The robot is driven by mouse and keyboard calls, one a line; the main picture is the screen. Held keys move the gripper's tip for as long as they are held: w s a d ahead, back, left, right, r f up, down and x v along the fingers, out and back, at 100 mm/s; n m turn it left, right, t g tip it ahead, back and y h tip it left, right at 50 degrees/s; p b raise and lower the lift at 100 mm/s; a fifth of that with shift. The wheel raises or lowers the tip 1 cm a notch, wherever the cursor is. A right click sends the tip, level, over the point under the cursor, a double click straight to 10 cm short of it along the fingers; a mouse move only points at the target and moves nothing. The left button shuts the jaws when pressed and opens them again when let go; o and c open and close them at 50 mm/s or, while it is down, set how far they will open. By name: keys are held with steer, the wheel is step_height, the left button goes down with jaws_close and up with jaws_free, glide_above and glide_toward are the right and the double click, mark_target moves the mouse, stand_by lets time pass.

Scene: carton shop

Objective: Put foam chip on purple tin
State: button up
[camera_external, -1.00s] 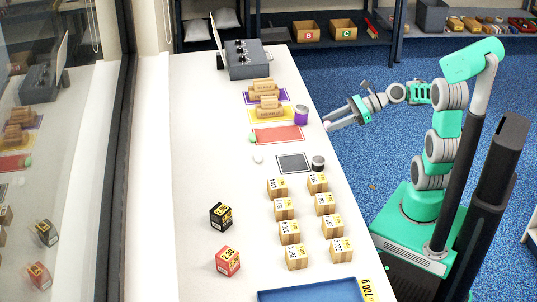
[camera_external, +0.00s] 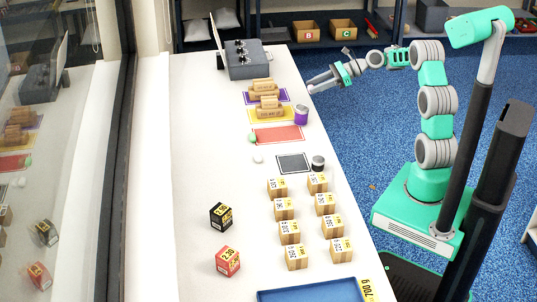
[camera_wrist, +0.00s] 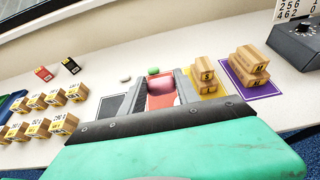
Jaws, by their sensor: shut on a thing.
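My gripper (camera_external: 310,88) is in the air past the right edge of the table, near its far half. In the wrist view my gripper (camera_wrist: 162,88) is shut on a small pink piece, seemingly the foam chip (camera_wrist: 161,86), held between the two grey fingers. The chip is too small to make out in the external view. The purple tin (camera_external: 301,117) stands upright near the table's right edge, beside the yellow mat, with a grey top. It is nearer the camera than my gripper. I cannot make it out in the wrist view.
Cartons stand on a purple mat (camera_external: 267,99) and a yellow mat (camera_external: 256,116). A red mat (camera_external: 278,135), green piece (camera_external: 252,138), white piece (camera_external: 258,160) and dark tin (camera_external: 318,163) are nearer. Several cartons (camera_external: 292,232) fill the near right; the left strip is mostly clear.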

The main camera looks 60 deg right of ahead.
glide_above(305, 107)
steer(key=f, duration=0.5)
steer(key=shift+s+a+f, duration=0.15)
steer(key=shift+s+f, duration=0.05)
steer(key=shift+f, duration=0.1)
steer(key=shift+w+f, duration=0.1)
steer(key=shift+f, duration=1.55)
steer(key=shift+p, duration=0.3)
steer(key=o, duration=1.3)
steer(key=shift+f, duration=0.1)
